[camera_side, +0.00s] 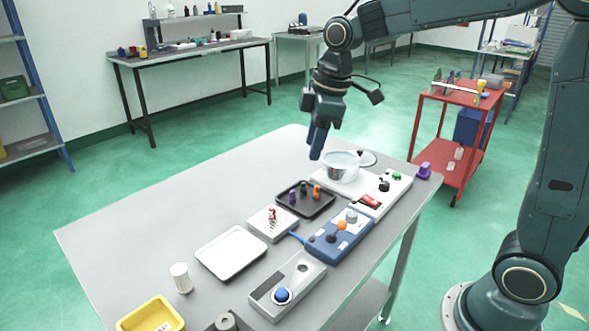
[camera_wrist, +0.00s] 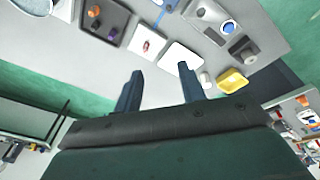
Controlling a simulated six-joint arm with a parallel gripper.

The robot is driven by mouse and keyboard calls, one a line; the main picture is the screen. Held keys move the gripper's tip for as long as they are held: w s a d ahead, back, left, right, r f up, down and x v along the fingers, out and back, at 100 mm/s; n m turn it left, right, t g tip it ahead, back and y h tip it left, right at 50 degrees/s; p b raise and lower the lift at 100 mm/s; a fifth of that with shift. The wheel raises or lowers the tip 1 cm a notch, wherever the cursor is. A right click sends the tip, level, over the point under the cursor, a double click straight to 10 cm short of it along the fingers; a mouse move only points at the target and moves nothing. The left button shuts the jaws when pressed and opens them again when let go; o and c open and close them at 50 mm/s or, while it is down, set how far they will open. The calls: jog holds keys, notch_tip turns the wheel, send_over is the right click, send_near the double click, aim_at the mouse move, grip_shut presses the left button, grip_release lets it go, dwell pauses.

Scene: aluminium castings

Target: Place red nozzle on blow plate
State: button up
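A small red piece (camera_side: 272,213), which looks like the red nozzle, stands on a pale square plate (camera_side: 261,231) in the middle of the table. The wrist view shows it as a red mark (camera_wrist: 147,45) on a white square (camera_wrist: 157,33). I cannot tell for sure that this square is the blow plate. My gripper (camera_side: 317,155) is raised behind these, near the table's far side. Its two fingers are apart and empty in the wrist view (camera_wrist: 160,72).
A metal pot (camera_side: 341,167) stands close to the right of my gripper. A blue device with an orange knob (camera_side: 341,225), a grey box with a blue button (camera_side: 282,295), a white tray (camera_side: 231,253), a white cup (camera_side: 181,277) and a yellow bin (camera_side: 152,315) surround the plate. The table's left is clear.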

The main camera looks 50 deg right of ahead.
jog(key=s+m+t, duration=0.3)
jog(key=s+m, duration=0.6)
jog(key=s, duration=1.3)
jog(key=shift+d+r+h, duration=0.3)
jog(key=shift+d+h, duration=0.05)
jog(key=shift+h, duration=0.05)
